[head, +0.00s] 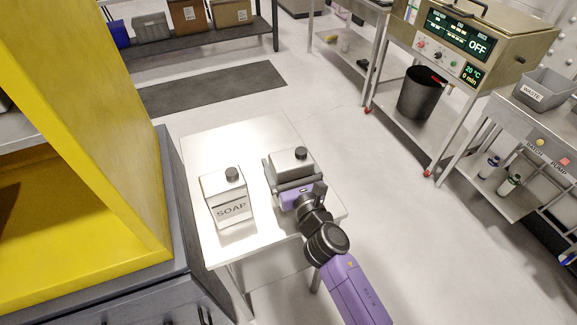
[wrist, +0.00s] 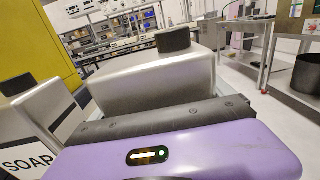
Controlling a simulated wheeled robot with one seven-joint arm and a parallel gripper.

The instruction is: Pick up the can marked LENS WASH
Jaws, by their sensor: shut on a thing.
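Two silver cans with black caps are on a small white table (head: 197,148). The left can (head: 226,190) is marked SOAP, and its label also shows at the lower left of the wrist view (wrist: 28,158). My gripper (head: 291,180) is shut on the right can (head: 290,160), which fills the middle of the wrist view (wrist: 155,82). The label of this held can is hidden by my gripper, so I cannot read its marking. The held can looks upright. I cannot tell whether it touches the table.
A yellow cabinet (head: 95,150) on a dark base stands close to the table's left. Open floor (head: 420,240) lies to the right. A bath machine reading OFF (head: 470,45), a black bin (head: 420,92) and a WASTE tray (head: 545,90) are at the upper right.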

